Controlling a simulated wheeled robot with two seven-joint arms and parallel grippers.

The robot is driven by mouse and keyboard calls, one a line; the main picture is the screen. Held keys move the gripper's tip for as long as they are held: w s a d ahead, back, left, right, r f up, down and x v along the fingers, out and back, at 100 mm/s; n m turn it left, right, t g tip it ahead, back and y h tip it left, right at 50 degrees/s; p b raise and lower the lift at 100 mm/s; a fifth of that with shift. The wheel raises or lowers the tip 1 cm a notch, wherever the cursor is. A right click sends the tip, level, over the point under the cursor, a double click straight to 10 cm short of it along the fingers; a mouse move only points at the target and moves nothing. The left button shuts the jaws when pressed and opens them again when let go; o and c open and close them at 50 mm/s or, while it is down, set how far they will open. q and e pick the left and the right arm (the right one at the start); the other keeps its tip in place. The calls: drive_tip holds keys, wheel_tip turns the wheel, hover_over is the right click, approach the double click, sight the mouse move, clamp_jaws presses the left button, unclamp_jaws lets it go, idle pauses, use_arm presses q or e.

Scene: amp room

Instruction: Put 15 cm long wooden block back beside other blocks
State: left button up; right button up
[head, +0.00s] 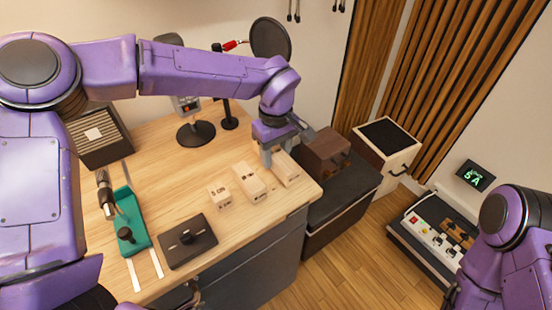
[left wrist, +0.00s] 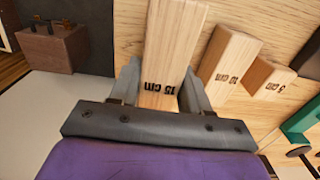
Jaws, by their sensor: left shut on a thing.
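My left gripper (head: 281,150) is at the right end of the wooden table, shut on the pale 15 cm block (head: 287,172). In the left wrist view the 15 cm block (left wrist: 170,50) lies between the two fingers, its printed label facing the camera. To its left in the head view stand the 10 cm block (head: 248,181) and the 5 cm block (head: 220,199), roughly in a row with small gaps. They also show right of the fingers in the left wrist view. I cannot tell whether the held block rests on the table. My right gripper is out of view.
A dark brown box (head: 326,149) stands close right of my left gripper on a black-topped cabinet (head: 350,185). A black device (head: 187,240) and a green tray (head: 132,232) lie at the table's front left. A microphone stand (head: 229,120) is behind. Bare table lies left of the blocks.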

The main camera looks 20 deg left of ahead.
sight(274, 154)
use_arm(q)
drive_tip(key=shift+s+f, duration=0.15)
drive_tip(key=shift+f, duration=0.45)
drive_tip(key=shift+s+f, duration=0.15)
drive_tip(key=shift+f, duration=0.45)
drive_tip(key=shift+s, duration=0.3)
drive_tip(key=shift+w+f, duration=0.25)
drive_tip(key=shift+w, duration=0.05)
drive_tip(key=o, duration=1.2)
drive_tip(key=shift+c, duration=0.2)
drive_tip(key=shift+s+r, duration=0.1)
drive_tip(key=shift+s, duration=0.05)
wheel_tip(274, 154, up, 12)
drive_tip(key=shift+r, duration=0.1)
